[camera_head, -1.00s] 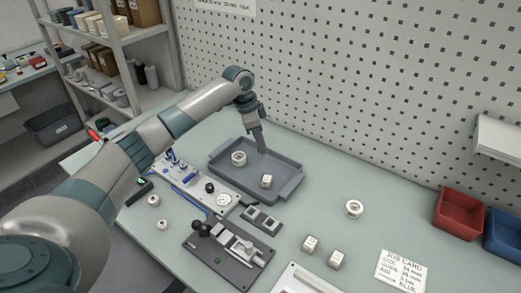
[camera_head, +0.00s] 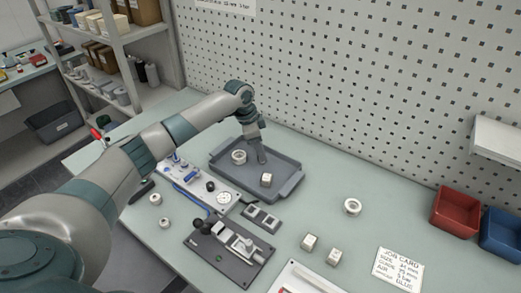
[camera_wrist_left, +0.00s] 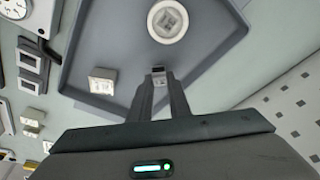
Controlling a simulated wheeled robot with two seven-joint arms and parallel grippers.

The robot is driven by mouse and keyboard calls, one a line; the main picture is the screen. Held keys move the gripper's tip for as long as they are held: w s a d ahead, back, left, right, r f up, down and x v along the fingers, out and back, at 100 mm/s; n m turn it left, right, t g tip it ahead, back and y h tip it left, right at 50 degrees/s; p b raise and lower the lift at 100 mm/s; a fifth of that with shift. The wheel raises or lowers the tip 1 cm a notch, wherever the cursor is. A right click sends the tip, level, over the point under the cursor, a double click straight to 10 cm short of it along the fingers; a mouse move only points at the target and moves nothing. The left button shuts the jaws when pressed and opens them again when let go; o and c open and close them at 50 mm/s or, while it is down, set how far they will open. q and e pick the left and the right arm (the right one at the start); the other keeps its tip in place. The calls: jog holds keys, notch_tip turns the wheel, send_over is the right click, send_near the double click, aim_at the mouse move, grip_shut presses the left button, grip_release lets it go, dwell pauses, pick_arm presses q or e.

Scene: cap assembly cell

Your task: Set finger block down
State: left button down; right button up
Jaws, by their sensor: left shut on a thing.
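My left gripper (camera_head: 262,160) reaches down over the grey tray (camera_head: 285,187), its fingers close to the tray floor. In the left wrist view the gripper (camera_wrist_left: 159,76) is shut on a small finger block (camera_wrist_left: 158,70), of which only a little shows between the fingertips. I cannot tell whether the block touches the tray floor. A white round part (camera_head: 239,157) and a pale cube-like block (camera_head: 266,180) lie in the tray on either side of the fingers. They also show in the left wrist view, the round part (camera_wrist_left: 168,20) and the block (camera_wrist_left: 102,80). My right gripper is not in view.
A fixture plate with a clamp (camera_head: 229,250) and a board with a gauge (camera_head: 223,198) stand in front of the tray. A white ring (camera_head: 352,206), two pale blocks (camera_head: 310,242) and a job card (camera_head: 398,269) lie to the right. Red (camera_head: 455,211) and blue bins stand far right.

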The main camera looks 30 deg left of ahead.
pick_arm(q)
jog(key=shift+f, duration=0.1)
jog(key=c, duration=1.7)
grip_release()
jog(key=shift+o, duration=0.2)
jog(key=shift+a+r, duration=0.1)
jog(key=shift+r, duration=0.4)
jog(key=b+v, duration=0.2)
jog(key=v, duration=0.9)
jog(key=shift+b, duration=0.35)
jog(key=shift+s+r, duration=0.1)
